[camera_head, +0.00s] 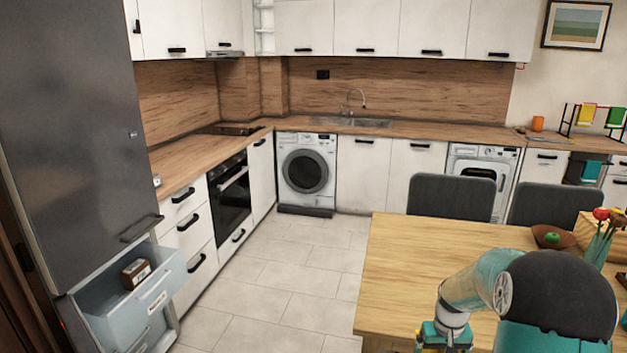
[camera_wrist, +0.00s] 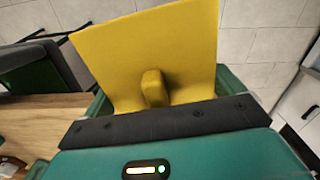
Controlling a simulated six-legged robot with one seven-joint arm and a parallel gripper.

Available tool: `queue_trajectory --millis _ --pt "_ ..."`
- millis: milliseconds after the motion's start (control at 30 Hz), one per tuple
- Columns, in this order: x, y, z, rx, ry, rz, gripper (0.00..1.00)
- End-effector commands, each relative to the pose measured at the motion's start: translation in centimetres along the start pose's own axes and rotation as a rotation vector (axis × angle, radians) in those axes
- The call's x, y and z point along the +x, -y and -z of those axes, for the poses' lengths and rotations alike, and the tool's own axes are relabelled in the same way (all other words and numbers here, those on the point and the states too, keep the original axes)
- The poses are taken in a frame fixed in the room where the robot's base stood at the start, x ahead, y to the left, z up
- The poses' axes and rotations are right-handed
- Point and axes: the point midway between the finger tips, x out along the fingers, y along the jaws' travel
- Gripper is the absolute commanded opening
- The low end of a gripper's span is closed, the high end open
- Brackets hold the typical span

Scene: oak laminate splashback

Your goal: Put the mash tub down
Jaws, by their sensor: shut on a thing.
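The mash tub, as I take it, is the yellow block-like thing with a flat square face and a rounded knob (camera_wrist: 185,45) in the wrist view. My gripper (camera_wrist: 153,90) is shut on it at the knob. The fingertips are largely hidden. In the head view my gripper (camera_head: 441,338) is at the bottom edge, by the near left part of the table (camera_head: 440,255), with a bit of yellow showing. The wrist view shows floor tiles behind the tub. Its underside is hidden, and I cannot tell whether it touches anything.
An open fridge drawer (camera_head: 150,295) at lower left holds a brown labelled box (camera_head: 136,274). The table also bears a brown bowl (camera_head: 552,237) with a green item and a vase of tulips (camera_head: 600,240). Two grey chairs (camera_head: 451,197) stand behind it. The tiled floor (camera_head: 290,262) is clear.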

Motion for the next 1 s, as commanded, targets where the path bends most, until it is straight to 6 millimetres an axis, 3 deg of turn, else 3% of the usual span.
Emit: queue_trajectory --millis 33,300,500,700,1000 --pt "0.7 1.9 0.5 -0.021 0.001 0.000 0.53" --pt "4.1 11.1 1.6 -0.088 -0.001 0.003 0.53" --pt "6.3 16.9 1.6 -0.130 -0.004 0.006 0.53" --pt "7.3 19.6 1.3 -0.146 -0.004 0.008 0.53" --pt "7.4 19.9 1.3 -0.148 -0.006 0.008 0.53"
